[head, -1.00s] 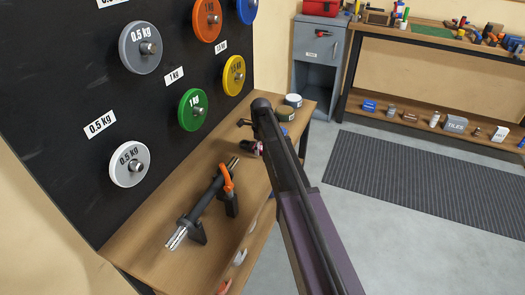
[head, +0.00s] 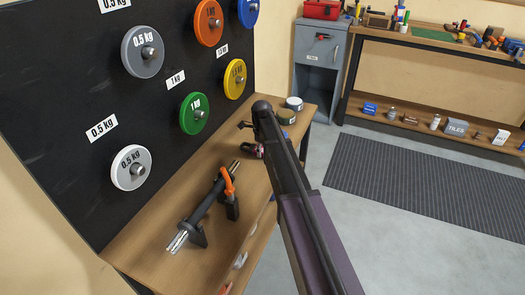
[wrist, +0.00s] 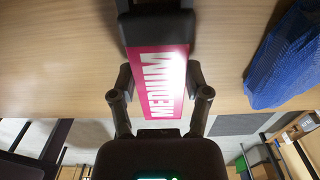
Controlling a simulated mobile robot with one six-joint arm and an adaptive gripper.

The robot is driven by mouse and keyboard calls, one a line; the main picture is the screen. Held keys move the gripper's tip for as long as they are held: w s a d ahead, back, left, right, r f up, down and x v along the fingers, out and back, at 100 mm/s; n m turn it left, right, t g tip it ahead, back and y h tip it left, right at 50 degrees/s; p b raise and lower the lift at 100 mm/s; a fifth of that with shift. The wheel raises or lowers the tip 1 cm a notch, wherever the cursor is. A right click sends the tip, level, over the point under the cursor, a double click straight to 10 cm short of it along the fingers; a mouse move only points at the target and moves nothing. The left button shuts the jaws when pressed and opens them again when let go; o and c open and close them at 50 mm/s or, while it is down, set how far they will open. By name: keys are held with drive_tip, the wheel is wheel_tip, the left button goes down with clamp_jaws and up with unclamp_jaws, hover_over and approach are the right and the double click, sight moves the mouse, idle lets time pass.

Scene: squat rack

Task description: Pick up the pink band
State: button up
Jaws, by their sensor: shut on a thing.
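The pink band (wrist: 165,85), with MEDIUM in white letters, shows in the wrist view on the wooden surface. My gripper (wrist: 159,95) has its fingers on the band's left and right sides and is shut on it. The band's far end meets a black piece (wrist: 158,22); I cannot tell whether it is still attached there.
A short bar (head: 205,208) with an orange clip lies on black supports on the bench. Colored weight plates (head: 142,50) hang on the black board at left. A blue ridged object (wrist: 285,62) lies right of the band.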

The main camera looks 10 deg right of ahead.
sight(262, 150)
drive_tip(key=shift+r+p, duration=1.65)
drive_tip(key=shift+r, duration=0.1)
drive_tip(key=s, duration=1)
drive_tip(key=s+r, duration=0.1)
drive_tip(key=s, duration=0.5)
drive_tip(key=shift+d+p, duration=0.35)
drive_tip(key=shift+p, duration=0.05)
drive_tip(key=shift+s, duration=0.15)
